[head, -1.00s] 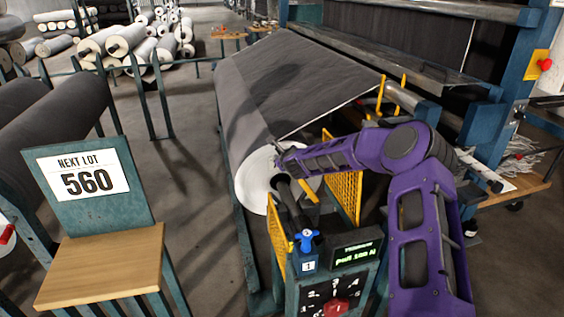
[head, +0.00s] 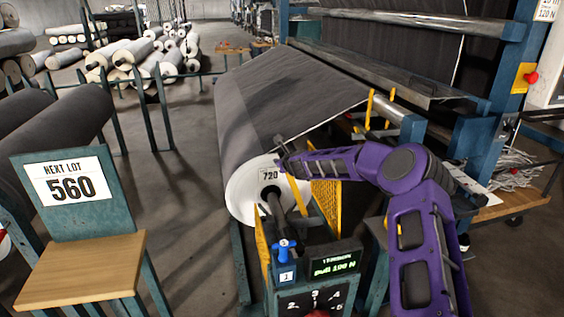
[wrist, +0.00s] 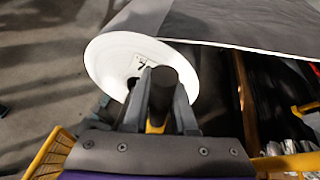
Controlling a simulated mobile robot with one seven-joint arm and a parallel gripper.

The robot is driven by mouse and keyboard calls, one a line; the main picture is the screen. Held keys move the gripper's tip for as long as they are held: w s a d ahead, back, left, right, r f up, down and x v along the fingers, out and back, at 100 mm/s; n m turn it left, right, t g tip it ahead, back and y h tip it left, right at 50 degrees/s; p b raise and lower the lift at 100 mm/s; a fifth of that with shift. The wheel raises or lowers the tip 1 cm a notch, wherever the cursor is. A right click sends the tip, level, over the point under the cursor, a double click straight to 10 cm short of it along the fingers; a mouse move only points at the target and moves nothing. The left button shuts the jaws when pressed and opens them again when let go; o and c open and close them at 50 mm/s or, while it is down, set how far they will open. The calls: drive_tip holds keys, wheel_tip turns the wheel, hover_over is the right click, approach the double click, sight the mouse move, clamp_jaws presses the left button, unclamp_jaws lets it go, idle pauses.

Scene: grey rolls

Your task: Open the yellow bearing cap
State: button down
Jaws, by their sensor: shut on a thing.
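The yellow bearing cap shows in the head view as a slanted yellow bar (head: 298,197) in front of the roll's white end. Its upper end reaches up towards my gripper (head: 281,153). In the wrist view my gripper (wrist: 159,105) is shut on a dark round grip (wrist: 163,88), with a bit of yellow (wrist: 155,127) just below it. The fingers stand on both sides of the grip. The large grey roll (head: 248,190) has a white end disc marked 720, with a dark shaft (head: 277,215) coming out of its centre. The cap's hinge is not clearly visible.
Yellow mesh guards (head: 326,190) flank the shaft. A blue valve handle (head: 284,246) and a green tension display (head: 334,262) stand in front. A stand with a "Next lot 560" sign (head: 69,188) is at left. Grey cloth runs up from the roll into the machine.

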drive_tip(key=shift+w+d+r, duration=0.1)
drive_tip(key=shift+r, duration=0.1)
drive_tip(key=c, duration=0.7)
unclamp_jaws()
drive_tip(key=shift+f, duration=0.15)
drive_tip(key=v, duration=1.7)
drive_tip(key=shift+s, duration=0.25)
